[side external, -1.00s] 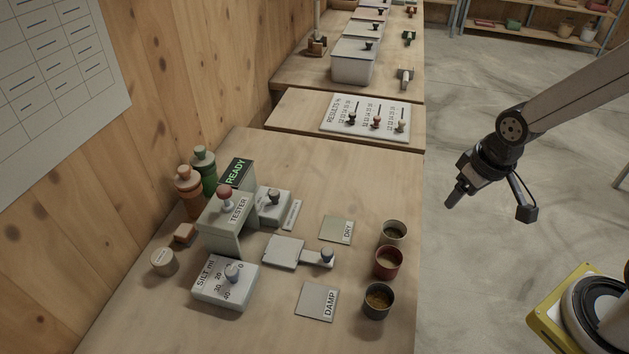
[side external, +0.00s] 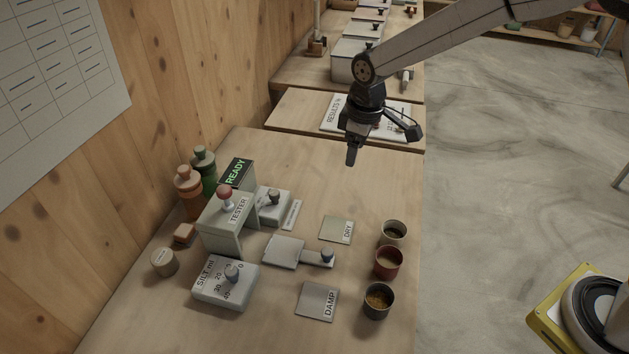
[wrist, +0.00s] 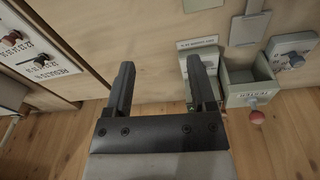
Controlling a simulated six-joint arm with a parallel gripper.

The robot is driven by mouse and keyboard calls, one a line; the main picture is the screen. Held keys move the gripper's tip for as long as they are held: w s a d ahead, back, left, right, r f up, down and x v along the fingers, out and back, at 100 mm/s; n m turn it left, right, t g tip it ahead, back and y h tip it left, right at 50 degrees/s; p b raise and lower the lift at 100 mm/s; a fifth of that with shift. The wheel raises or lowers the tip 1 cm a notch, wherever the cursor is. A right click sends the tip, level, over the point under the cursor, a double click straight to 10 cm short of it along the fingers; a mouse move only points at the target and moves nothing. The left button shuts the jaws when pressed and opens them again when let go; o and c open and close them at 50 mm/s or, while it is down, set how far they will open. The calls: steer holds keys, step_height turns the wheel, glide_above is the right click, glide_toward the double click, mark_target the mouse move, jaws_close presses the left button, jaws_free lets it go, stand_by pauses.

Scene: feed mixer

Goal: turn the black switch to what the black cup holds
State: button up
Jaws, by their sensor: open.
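The white RESULTS % board (side external: 334,115) is partly hidden behind my gripper in the side view. A dark grey-black cup (side external: 378,302) stands at the front of a row of cups, with brown grainy contents. A red cup (side external: 388,262) and a brownish-grey cup (side external: 394,233) stand behind it.
The grey TESTER (side external: 232,218) with a red knob, a lit READY sign (side external: 236,172) and the SILT dial box (side external: 226,282) stand on the left. DRY (side external: 336,230) and DAMP (side external: 318,300) pads lie left of the cups. Bare bench lies behind the DRY pad.

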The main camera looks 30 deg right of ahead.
steer(key=w+a+f+n, duration=0.1)
steer(key=w+a+n, duration=0.2)
steer(key=w+a, duration=0.25)
steer(key=n+g, duration=0.1)
steer(key=n, duration=0.3)
glide_above(274, 192)
steer(key=shift+d+f, duration=0.2)
steer(key=shift+f, duration=0.4)
steer(key=shift+d+f, duration=0.15)
steer(key=shift+f, duration=0.4)
steer(key=shift+a+f, duration=0.1)
steer(key=shift+a, duration=0.3)
steer(key=shift+f, duration=0.1)
steer(key=shift+f, duration=3.8)
steer(key=shift+c, duration=0.2)
jaws_close()
